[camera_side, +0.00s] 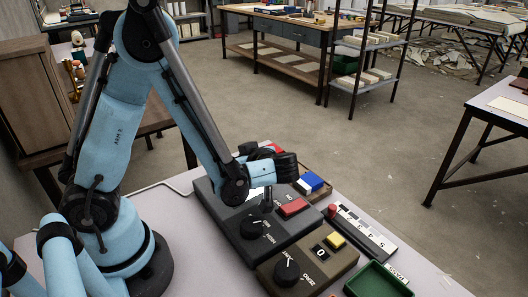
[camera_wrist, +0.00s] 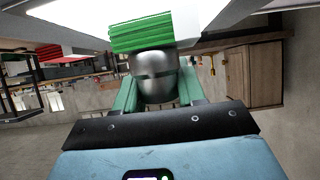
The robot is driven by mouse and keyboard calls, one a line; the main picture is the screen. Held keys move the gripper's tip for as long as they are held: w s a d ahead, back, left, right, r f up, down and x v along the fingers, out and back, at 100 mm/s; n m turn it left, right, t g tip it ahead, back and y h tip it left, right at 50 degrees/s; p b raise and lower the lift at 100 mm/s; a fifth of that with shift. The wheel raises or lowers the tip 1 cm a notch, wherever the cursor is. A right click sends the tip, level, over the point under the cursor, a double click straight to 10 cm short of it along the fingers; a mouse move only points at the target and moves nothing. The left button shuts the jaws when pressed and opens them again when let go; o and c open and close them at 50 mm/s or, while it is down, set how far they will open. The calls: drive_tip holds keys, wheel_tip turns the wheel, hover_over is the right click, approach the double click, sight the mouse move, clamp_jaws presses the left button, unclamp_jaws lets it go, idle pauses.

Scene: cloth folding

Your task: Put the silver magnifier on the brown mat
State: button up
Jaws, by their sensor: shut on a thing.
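My gripper (camera_wrist: 160,85) has green fingers in the wrist view. A rounded silver thing (camera_wrist: 154,76) with a dark band sits between them, so the gripper appears shut on it. I cannot tell from its shape whether it is the silver magnifier; no lens shows. I cannot make out the brown mat in either view.
A dark control box (camera_side: 238,207) with a knob and red button stands below my wrist. A brown box (camera_side: 306,265) with a dial and yellow button is in front of it. Colored blocks (camera_side: 312,182), a numbered strip (camera_side: 362,232) and a green tray (camera_side: 377,281) lie to the right.

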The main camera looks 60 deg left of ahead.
drive_tip(key=o, duration=1.1)
drive_tip(key=shift+c, duration=0.2)
drive_tip(key=shift+f, duration=0.1)
